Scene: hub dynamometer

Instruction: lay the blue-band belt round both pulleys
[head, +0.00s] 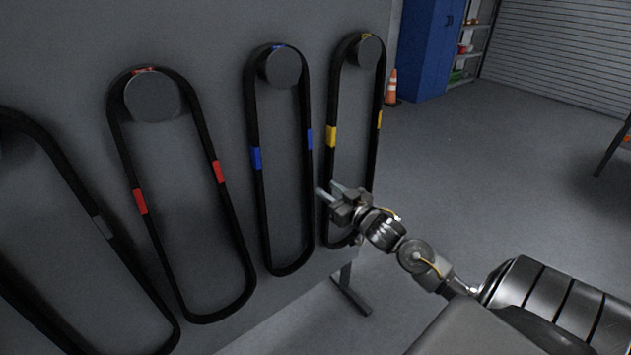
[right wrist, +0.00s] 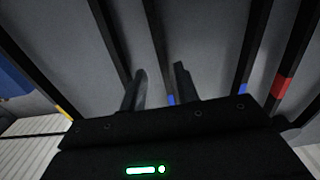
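The blue-band belt (head: 257,158) is a long black loop with blue bands, hanging from a round grey peg (head: 284,69) on a grey panel. My right gripper (head: 327,190) is open, with its fingers pointing at the panel close to the belt's right strand, below the blue band. In the right wrist view, that strand (right wrist: 162,62) shows between the two parted fingers (right wrist: 160,82). I cannot tell whether it lies in the gap or behind it. My left gripper is not in view. I see no pulleys apart from the pegs that hold the belts.
A yellow-band belt (head: 331,136) hangs just right of the blue-band belt, partly behind my right gripper. A red-band belt (head: 141,201) and a grey-band belt (head: 103,227) hang to the left. A blue cabinet (head: 425,50) and an orange cone (head: 392,88) stand behind. The floor at right is largely clear.

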